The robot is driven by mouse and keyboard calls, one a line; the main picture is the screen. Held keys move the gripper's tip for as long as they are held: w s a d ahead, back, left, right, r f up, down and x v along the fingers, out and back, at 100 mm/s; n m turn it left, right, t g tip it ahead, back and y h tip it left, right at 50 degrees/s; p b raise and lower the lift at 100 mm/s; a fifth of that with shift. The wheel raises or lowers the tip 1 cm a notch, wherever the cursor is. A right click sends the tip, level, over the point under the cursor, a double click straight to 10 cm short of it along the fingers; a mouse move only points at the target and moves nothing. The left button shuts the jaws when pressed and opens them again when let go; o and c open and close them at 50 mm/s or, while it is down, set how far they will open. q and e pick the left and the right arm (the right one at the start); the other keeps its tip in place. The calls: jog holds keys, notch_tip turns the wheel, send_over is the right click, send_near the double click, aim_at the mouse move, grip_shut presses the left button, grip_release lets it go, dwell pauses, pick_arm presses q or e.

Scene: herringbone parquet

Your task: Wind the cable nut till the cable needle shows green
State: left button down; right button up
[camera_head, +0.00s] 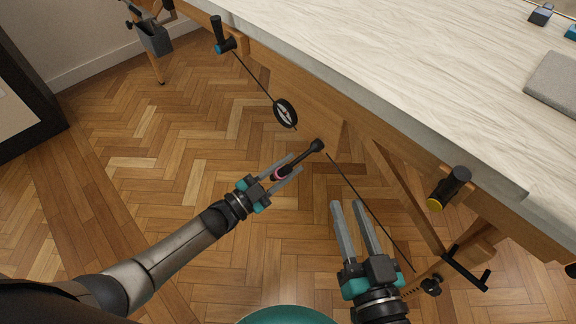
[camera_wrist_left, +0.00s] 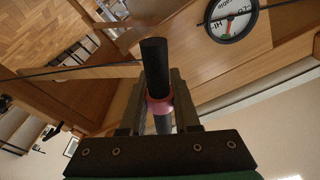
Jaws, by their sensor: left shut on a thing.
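A thin dark cable (camera_head: 370,195) runs under the bench edge. A round dial (camera_head: 285,113) with a white face and a red mark hangs on it; the wrist view shows the dial (camera_wrist_left: 232,20) partly cut off, its needle reddish. A dark handle (camera_head: 303,155) with a pink ring ends in a black knob (camera_head: 317,145) at the cable; I cannot tell which part is the nut. My left gripper (camera_head: 292,168) is shut on this handle near the pink ring (camera_wrist_left: 158,105). My right gripper (camera_head: 348,204) is open and empty, below the cable.
The white-topped workbench (camera_head: 380,70) fills the upper right. A black handle with a blue end (camera_head: 222,40) and one with a yellow end (camera_head: 448,188) stick out from its edge. A black T-shaped handle (camera_head: 466,270) is at lower right. Open parquet (camera_head: 150,190) lies left.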

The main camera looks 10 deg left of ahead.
aim_at(277, 177)
pick_arm(q)
jog(key=shift+a+f, duration=0.1)
jog(key=shift+f, duration=0.05)
jog(key=shift+r+p+v, duration=0.15)
jog(key=shift+p+v, duration=0.3)
jog(key=shift+v, duration=1)
jog(key=shift+r+p+v, duration=0.15)
jog(key=shift+p+v, duration=0.3)
jog(key=shift+v, duration=1.05)
jog(key=shift+s+r, duration=0.1)
jog(key=shift+s, duration=0.1)
